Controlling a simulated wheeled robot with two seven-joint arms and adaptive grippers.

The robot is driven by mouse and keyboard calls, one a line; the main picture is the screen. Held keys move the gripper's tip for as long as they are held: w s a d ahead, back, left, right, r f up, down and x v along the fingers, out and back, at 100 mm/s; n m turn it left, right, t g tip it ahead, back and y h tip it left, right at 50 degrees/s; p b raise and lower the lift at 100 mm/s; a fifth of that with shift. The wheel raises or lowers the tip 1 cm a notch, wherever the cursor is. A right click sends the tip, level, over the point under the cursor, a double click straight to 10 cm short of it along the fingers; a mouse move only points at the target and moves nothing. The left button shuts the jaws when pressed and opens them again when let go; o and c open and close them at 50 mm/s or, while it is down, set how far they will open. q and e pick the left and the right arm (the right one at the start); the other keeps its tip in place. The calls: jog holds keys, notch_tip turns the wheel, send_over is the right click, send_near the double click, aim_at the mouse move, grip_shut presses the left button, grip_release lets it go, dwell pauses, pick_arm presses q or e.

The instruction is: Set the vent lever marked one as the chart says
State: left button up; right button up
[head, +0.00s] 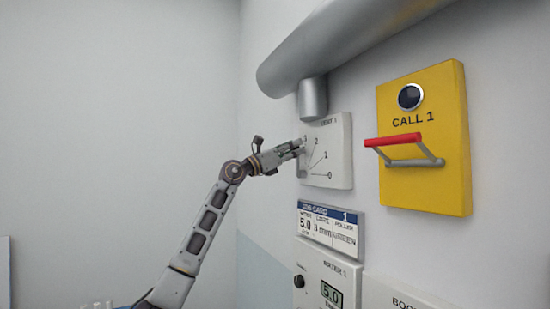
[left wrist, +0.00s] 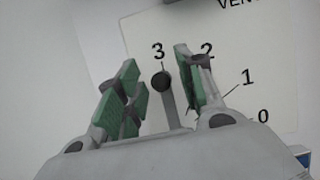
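The vent panel marked one is a white plate (head: 340,160) on the wall with a dial scale from 0 to 3. In the left wrist view, its lever, a grey stem with a black knob (left wrist: 161,82), points up at about the 3. My left gripper (head: 300,149) is at the panel's left side. In the left wrist view its green-padded fingers (left wrist: 158,72) are open on either side of the lever, with a gap on the left and the right finger closer. I cannot tell whether either touches it. No vent chart is recognisable. My right gripper is not in view.
A duct (head: 350,35) with a short spout (head: 312,98) hangs above the panel. A yellow call box (head: 430,185) with a red-handled lever (head: 393,139) juts out at right. A job card (head: 330,230) and a heater panel (head: 325,280) are below.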

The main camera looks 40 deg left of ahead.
pick_arm(q)
jog(key=v, duration=1.1)
jog(key=shift+s+a, duration=0.15)
jog(key=shift+s, duration=0.15)
dwell(1.0)
dwell(0.6)
